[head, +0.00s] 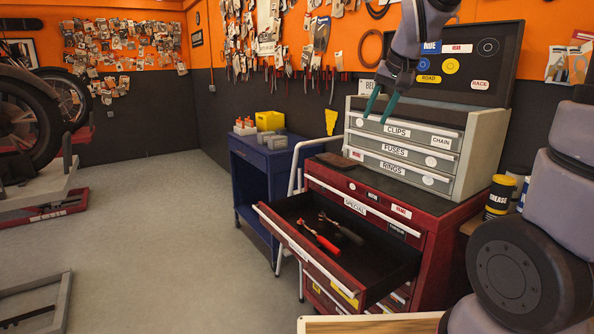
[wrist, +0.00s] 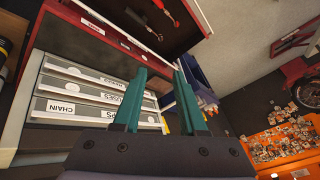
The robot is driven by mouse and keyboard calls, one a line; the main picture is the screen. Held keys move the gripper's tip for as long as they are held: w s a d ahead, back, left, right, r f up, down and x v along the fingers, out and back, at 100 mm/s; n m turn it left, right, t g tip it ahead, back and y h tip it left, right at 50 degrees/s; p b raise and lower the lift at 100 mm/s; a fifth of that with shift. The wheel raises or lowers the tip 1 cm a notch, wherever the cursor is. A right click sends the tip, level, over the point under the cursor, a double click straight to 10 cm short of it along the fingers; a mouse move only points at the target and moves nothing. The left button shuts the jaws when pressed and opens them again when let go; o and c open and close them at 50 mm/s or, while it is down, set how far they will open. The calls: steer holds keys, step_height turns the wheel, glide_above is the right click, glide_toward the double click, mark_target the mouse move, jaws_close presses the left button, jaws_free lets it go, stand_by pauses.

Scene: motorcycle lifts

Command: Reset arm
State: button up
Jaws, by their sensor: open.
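My gripper (head: 381,106) hangs in the upper middle of the head view, in front of the grey drawer chest labelled CLIPS, FUSES and RINGS (head: 468,160). Its two teal fingers point down and stand apart, with nothing between them. In the wrist view my gripper (wrist: 160,95) also shows open and empty, with the grey chest (wrist: 40,85) behind and to the left. My arm comes down from the top of the head view.
Grey floor (head: 150,240) is open at left, near a motorcycle lift.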

steer(key=s+d+r, duration=0.1)
steer(key=s+d, duration=0.1)
steer(key=s, duration=0.8)
steer(key=s+d+r+m+t, duration=0.1)
steer(key=s+d+r, duration=0.1)
steer(key=s, duration=0.8)
steer(key=shift+d+r+t, duration=0.2)
steer(key=shift+d+t, duration=0.1)
steer(key=shift+d, duration=0.05)
